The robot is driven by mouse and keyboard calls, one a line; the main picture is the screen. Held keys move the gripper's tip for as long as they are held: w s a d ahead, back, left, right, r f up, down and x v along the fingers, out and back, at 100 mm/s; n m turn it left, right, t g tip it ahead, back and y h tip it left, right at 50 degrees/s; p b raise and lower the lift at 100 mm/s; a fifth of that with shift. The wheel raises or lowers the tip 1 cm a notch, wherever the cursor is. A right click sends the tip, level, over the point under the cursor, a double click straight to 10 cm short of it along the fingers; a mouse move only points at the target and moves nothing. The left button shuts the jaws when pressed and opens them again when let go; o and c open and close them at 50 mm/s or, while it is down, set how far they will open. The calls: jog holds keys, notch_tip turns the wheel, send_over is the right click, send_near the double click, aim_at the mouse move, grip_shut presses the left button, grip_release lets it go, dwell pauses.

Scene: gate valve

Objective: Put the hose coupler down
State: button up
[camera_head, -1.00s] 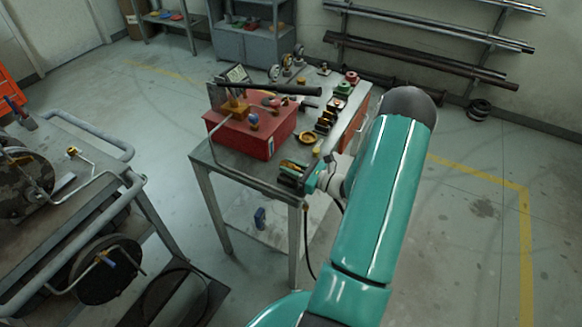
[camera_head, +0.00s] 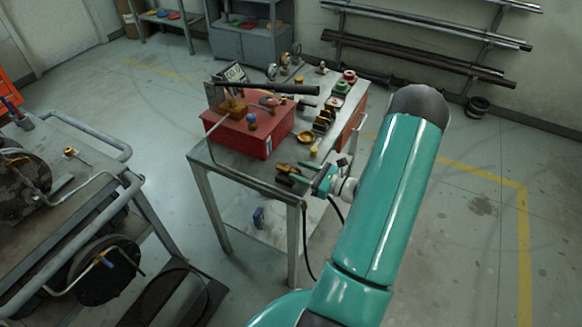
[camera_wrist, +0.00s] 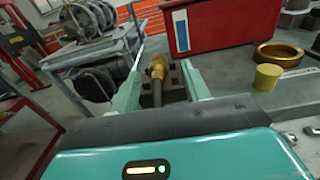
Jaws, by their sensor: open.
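The brass hose coupler (camera_wrist: 157,68) shows in the wrist view between my fingers, with its dark hose (camera_wrist: 158,93) running back toward my palm. My gripper (camera_wrist: 162,66) is open, one teal finger on each side of the coupler, with a visible gap on the right. In the head view my gripper (camera_head: 293,172) is at the near right corner of the workbench (camera_head: 232,166). The coupler is small there and partly hidden by the fingers. A dark block shows beside and behind the coupler; I cannot tell whether the coupler rests in it.
A red box (camera_head: 258,138) stands on the bench left of my gripper. A brass ring (camera_wrist: 279,54) and a yellow cylinder (camera_wrist: 268,77) are close on the right in the wrist view. A hose reel cart (camera_head: 55,215) stands at left. Floor right of the bench is clear.

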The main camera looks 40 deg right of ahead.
jog(key=v, duration=0.7)
jog(key=w+a+r+n+g+y, duration=0.2)
jog(key=a+r+n+g, duration=0.5)
jog(key=a, duration=0.3)
jog(key=w+a+r+n+g+y, duration=0.2)
jog(key=a+r+n+g, duration=0.35)
jog(key=a+n, duration=0.4)
jog(key=s+a+r+n+h, duration=0.4)
jog(key=a+r+n+h, duration=0.1)
jog(key=a+r+n, duration=0.2)
jog(key=s+a+r+n+t+h, duration=0.1)
jog(key=s+a+r+n+h, duration=0.4)
jog(key=a+r+n, duration=0.3)
jog(key=shift+s+a+r+n, duration=0.25)
jog(key=shift+s+r+n, duration=0.05)
jog(key=shift+n, duration=0.05)
